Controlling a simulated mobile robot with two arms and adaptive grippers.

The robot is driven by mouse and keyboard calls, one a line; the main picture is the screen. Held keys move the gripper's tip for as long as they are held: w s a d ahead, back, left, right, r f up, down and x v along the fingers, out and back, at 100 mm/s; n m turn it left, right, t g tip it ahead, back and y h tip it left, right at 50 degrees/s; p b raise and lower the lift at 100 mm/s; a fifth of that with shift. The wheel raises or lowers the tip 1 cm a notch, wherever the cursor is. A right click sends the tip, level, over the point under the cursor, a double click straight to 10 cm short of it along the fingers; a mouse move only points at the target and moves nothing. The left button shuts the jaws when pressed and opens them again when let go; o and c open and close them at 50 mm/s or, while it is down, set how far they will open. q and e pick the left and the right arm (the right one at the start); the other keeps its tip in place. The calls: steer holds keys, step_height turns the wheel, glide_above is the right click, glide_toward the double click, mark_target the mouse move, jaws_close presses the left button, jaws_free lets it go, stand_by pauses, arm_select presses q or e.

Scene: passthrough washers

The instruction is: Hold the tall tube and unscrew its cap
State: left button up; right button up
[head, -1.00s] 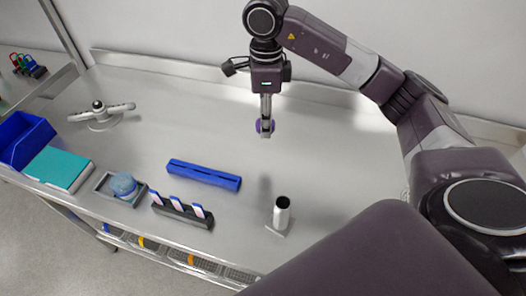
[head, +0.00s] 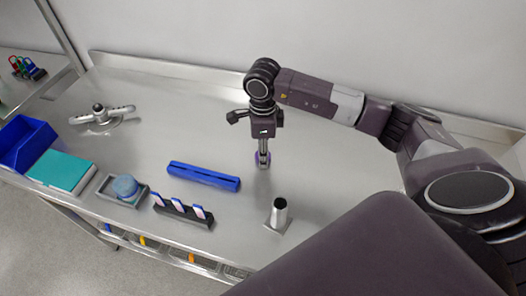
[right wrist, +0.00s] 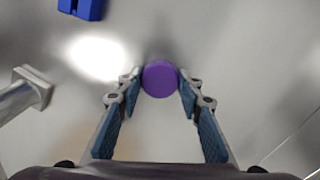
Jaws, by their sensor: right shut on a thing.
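The tall tube (head: 279,212) stands upright on a small square plate on the bench; its open top shows dark, with no cap on it. In the right wrist view, a pale tube (right wrist: 15,101) with a square plate lies at the left edge of the picture. My right gripper (head: 263,160) is shut on the purple cap (right wrist: 160,78), which sits between the fingertips. The gripper points down, low over the bench behind the tube and apart from it. Whether the cap touches the bench I cannot tell. My left gripper is not in view.
A blue slotted bar (head: 204,175) lies left of the gripper. A dark rack (head: 182,210) with several white-and-blue pieces, a grey tray (head: 104,187) with a blue round thing, a teal box (head: 61,171) and a blue bin (head: 22,143) line the front left.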

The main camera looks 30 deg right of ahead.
steer(key=shift+f, duration=0.1)
steer(key=shift+f, duration=0.15)
steer(key=o, duration=1.3)
steer(key=shift+c, duration=0.2)
steer(key=shift+r, duration=0.25)
step_height(320, 180, up, 12)
steer(key=b, duration=0.3)
